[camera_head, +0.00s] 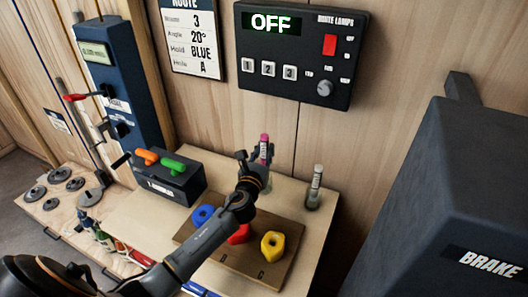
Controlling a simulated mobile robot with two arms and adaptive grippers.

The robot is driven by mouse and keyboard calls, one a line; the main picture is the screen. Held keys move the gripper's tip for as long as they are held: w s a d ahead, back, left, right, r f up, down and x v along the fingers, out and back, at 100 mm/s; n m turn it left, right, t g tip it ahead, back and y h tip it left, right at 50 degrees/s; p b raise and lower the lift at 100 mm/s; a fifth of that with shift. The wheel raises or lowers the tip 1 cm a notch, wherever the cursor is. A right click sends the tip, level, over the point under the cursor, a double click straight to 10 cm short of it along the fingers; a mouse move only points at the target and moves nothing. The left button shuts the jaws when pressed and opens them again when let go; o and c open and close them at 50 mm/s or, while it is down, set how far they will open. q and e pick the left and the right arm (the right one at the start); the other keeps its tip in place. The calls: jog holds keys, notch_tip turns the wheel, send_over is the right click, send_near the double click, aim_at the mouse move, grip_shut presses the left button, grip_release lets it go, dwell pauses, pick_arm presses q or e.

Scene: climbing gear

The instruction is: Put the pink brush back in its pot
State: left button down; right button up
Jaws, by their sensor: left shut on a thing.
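The pink brush (264,141) stands roughly upright, its pink top showing above my left gripper (255,158). The gripper is shut on the brush, near the back of the wooden table. The brush's lower part is hidden behind the gripper. A small greyish pot (267,184) shows partly behind and below the gripper; I cannot tell whether the brush's lower end is inside it. A second pot (313,199) to the right has a pale brush (317,174) standing in it. My right gripper is not in view.
A brown board (268,278) holds blue (203,214), red (240,235) and yellow (272,245) climbing holds beneath my left arm. A dark box (170,182) with orange and green handles stands left. A large dark BRAKE unit (455,190) stands right.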

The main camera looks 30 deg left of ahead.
aim_at(264, 163)
pick_arm(q)
notch_tip(264, 163, down, 4)
jog(key=b, duration=0.3)
jog(key=shift+r, duration=0.1)
jog(key=shift+f+b, duration=0.65)
jog(key=shift+f, duration=0.1)
